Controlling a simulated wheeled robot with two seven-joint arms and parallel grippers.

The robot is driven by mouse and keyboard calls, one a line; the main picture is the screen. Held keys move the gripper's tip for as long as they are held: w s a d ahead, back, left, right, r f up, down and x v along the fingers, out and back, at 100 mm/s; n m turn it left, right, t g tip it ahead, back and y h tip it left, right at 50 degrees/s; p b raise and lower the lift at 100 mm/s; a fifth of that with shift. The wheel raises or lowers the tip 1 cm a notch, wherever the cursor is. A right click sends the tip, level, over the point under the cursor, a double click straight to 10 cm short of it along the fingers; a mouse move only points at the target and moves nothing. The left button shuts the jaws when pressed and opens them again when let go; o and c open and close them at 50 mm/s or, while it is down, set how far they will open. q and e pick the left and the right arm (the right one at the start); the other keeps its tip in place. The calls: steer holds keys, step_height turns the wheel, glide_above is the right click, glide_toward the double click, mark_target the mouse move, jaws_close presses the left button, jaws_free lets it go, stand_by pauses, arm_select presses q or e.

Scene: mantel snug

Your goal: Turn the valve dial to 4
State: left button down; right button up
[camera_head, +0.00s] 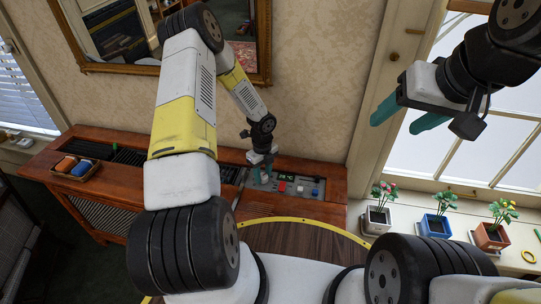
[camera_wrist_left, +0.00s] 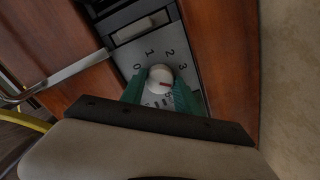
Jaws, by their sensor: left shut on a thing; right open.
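The valve dial, a round white knob (camera_wrist_left: 159,74) with a red mark, sits on a grey panel in the left wrist view. The digits 0, 1, 2 and 3 show around its far side; a mark like a 5 shows below, and the 4 is not visible. The red mark lies on the knob's lower right, towards the right finger. My left gripper (camera_head: 262,174) is shut on the knob, with a green finger on either side. In the head view the knob is hidden by the gripper. My right gripper (camera_head: 397,116) is open and empty, raised before the window.
The control panel (camera_head: 312,189) has a green display (camera_head: 285,178) and a red button (camera_head: 282,187). It is set in a wooden cabinet (camera_head: 318,210). A tray (camera_head: 57,174) stands at left. Several potted plants, one in a blue pot (camera_head: 434,227), line the sill at right.

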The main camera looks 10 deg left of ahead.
mark_target(263, 175)
arm_select(q)
steer(key=shift+m, duration=0.9)
steer(key=c, duration=0.9)
jaws_free()
steer(key=shift+r, duration=0.1)
step_height(263, 175, up, 8)
steer(key=shift+f, duration=0.2)
